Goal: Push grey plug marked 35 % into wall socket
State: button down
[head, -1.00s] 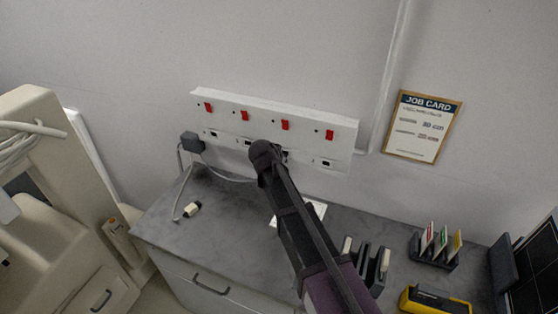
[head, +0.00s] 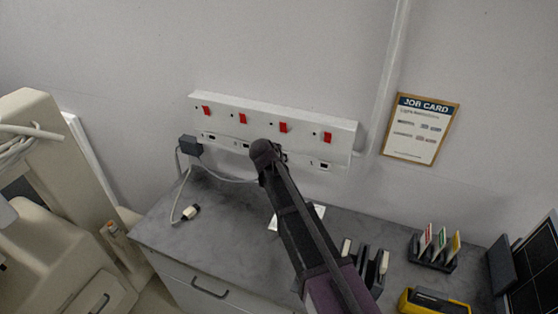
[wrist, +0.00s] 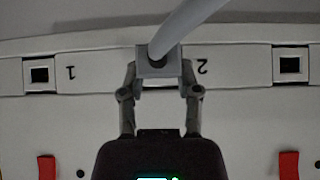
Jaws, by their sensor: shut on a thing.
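The wall socket panel (head: 268,118) is a long white strip with red switches above a row of dark sockets. My gripper (wrist: 158,75) is shut on a grey plug (wrist: 158,62), one finger on each side of it. A pale cable (wrist: 188,28) leaves the plug towards the upper right. The plug is at the panel's socket row, between two open sockets (wrist: 38,75) (wrist: 290,65), and covers whatever is behind it. I cannot tell how deep it sits. No 35 % mark is readable. In the head view my arm mostly hides the gripper and plug.
A dark grey box (head: 190,146) with cables hangs at the panel's left end. A white-and-black connector (head: 190,212) lies on the grey counter (head: 160,220). A job card (head: 421,129) hangs on the wall. A card rack (head: 432,252) and a yellow device (head: 435,302) stand at right.

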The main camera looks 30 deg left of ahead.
jog(key=shift+w+a, duration=0.1)
jog(key=shift+w, duration=0.55)
jog(key=shift+c, duration=1.2)
grip_release()
